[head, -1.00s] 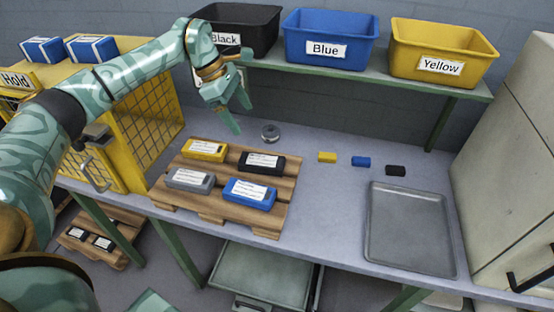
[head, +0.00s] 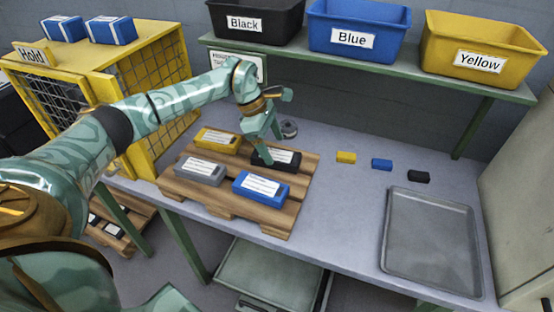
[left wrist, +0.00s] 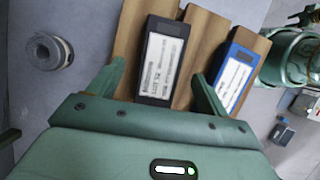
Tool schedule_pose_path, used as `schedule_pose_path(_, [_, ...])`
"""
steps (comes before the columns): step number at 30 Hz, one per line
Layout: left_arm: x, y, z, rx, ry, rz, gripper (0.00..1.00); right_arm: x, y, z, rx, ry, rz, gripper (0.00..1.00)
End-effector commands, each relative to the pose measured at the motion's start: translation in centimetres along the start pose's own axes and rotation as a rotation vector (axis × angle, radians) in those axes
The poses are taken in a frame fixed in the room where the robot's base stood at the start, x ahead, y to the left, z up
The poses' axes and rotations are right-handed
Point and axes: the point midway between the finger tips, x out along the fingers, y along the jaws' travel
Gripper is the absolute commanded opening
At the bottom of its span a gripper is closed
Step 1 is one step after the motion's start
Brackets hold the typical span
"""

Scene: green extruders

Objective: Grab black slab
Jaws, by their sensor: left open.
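The black slab (head: 283,158) with a white label lies on the wooden pallet (head: 228,203), at its back right. It also shows in the left wrist view (left wrist: 153,87), lying between my two fingers. My left gripper (head: 266,155) is open, just above the slab, and its fingers partly cover the slab's left end in the head view. Whether a finger touches the slab I cannot tell. My right gripper is not in view.
On the pallet are a yellow slab (head: 218,140), a grey slab (head: 200,170) and a blue slab (head: 260,186). A round grey object (head: 289,128) stands behind. Small blocks and a metal tray (head: 392,238) are to the right. A yellow cage (head: 152,85) stands left.

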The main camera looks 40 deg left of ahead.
Motion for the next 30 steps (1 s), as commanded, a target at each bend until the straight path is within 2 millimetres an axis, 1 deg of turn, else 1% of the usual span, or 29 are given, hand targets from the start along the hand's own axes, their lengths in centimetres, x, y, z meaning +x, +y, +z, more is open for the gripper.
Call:
schedule_pose_path(1, [1.3, -0.1, -0.2, -0.001, 0.000, -0.006, 0.78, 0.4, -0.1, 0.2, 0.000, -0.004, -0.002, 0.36])
schedule_pose_path(3, [2.5, -0.1, -0.3, -0.001, 0.000, -0.004, 0.78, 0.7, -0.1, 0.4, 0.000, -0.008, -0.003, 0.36])
schedule_pose_path(5, [3.2, -0.1, -0.2, -0.001, -0.001, -0.004, 0.78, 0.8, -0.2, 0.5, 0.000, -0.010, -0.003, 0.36])
schedule_pose_path(7, [3.5, -0.1, -0.2, -0.001, 0.000, -0.001, 0.78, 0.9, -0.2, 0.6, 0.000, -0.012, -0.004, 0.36])
schedule_pose_path(12, [3.3, -0.1, -0.2, -0.001, 0.000, 0.000, 0.78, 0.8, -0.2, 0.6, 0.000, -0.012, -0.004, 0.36])
schedule_pose_path(14, [3.3, -0.1, -0.2, 0.000, 0.000, 0.000, 0.61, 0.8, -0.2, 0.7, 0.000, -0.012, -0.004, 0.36])
schedule_pose_path(15, [3.3, -0.1, -0.2, 0.000, 0.000, 0.000, 0.50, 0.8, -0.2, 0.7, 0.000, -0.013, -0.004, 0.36])
schedule_pose_path(17, [3.3, -0.1, -0.2, 0.000, 0.000, 0.000, 0.34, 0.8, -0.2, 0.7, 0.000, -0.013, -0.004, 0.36])
schedule_pose_path(18, [3.3, -0.1, -0.2, 0.000, 0.000, 0.000, 0.23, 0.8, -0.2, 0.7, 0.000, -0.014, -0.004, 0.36])
schedule_pose_path(26, [3.2, -0.1, -0.1, 0.000, -0.001, 0.001, 0.22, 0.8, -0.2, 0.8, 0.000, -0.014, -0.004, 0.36])
schedule_pose_path(30, [2.5, 0.0, 0.2, 0.001, -0.001, 0.002, 0.22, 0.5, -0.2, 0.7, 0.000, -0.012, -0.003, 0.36])
